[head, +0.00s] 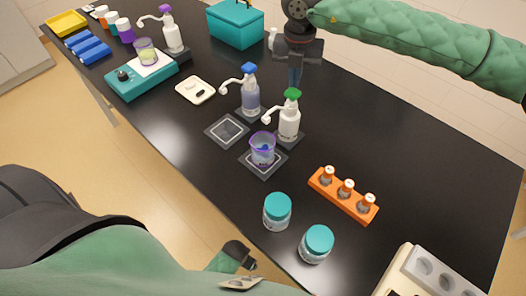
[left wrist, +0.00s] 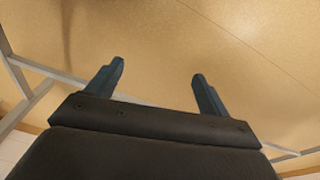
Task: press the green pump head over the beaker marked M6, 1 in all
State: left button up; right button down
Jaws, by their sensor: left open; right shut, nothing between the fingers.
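The green pump head (head: 292,94) tops a white bottle (head: 289,124) on a dark pad right of the table's middle. Its nozzle points left, toward a purple-rimmed beaker (head: 262,150) holding some blue, on a pad just in front. No M6 mark is legible. My right gripper (head: 295,84) points down, shut and empty, just behind and above the green pump head; they overlap closely in the picture, and I cannot tell any touch. My left gripper (left wrist: 158,70) is open and empty in the left wrist view, with floor beyond it.
A blue-headed pump bottle (head: 250,95) stands close left of the green one, with an empty pad (head: 227,131) before it. A purple-headed pump bottle (head: 172,32) stands farther back. Two teal-lidded jars (head: 277,211) and an orange vial rack (head: 343,194) are nearer.

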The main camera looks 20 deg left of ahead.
jog(key=shift+f, duration=0.1)
dwell(0.3)
jog(key=shift+f, duration=0.1)
pick_arm(q)
jog(key=shift+w+d+r+b, duration=0.1)
jog(key=shift+d+r+b, duration=0.1)
jog(key=shift+r, duration=0.4)
jog(key=shift+w+d+r+b, duration=0.1)
jog(key=shift+r+b, duration=0.1)
jog(key=shift+r, duration=0.4)
pick_arm(e)
jog(key=shift+f, duration=0.15)
